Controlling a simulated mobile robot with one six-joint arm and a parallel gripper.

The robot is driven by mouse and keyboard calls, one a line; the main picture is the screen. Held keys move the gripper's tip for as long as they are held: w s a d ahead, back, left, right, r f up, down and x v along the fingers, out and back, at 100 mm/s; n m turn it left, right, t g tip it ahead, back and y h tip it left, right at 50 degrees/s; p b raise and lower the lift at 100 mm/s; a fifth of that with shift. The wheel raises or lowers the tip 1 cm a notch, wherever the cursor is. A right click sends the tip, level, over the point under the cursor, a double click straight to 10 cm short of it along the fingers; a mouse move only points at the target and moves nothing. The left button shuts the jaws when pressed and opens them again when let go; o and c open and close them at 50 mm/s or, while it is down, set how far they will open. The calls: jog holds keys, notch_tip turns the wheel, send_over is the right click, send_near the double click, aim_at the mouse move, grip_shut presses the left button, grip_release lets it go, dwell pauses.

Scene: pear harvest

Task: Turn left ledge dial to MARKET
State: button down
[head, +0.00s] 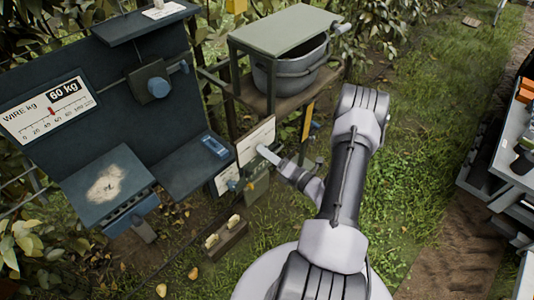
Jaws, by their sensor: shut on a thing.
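My gripper (272,157) is at the end of my arm, low against a grey-green panel (258,183) with a white label (256,141) above it. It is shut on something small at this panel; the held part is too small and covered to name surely. A small blue knob (235,185) sits just left of the gripper, by a second white label (222,180) under the dark blue ledge (190,168). A larger blue knob (158,86) is on the dark blue backboard, well away from the gripper. No MARKET wording is readable.
A scale board (50,108) reads 60 kg at left, above a blue box (108,187). A grey pot (290,72) stands on a wooden shelf behind the gripper. A wooden block (226,237) lies on the ground below. Grass at right is open; a grey cart (508,160) stands beyond.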

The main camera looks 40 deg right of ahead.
jog(key=c, duration=0.9)
grip_release()
jog(key=shift+s, duration=0.1)
jog(key=s+d, duration=0.1)
jog(key=s, duration=1.6)
jog(key=shift+d+p, duration=0.15)
jog(key=shift+p, duration=0.3)
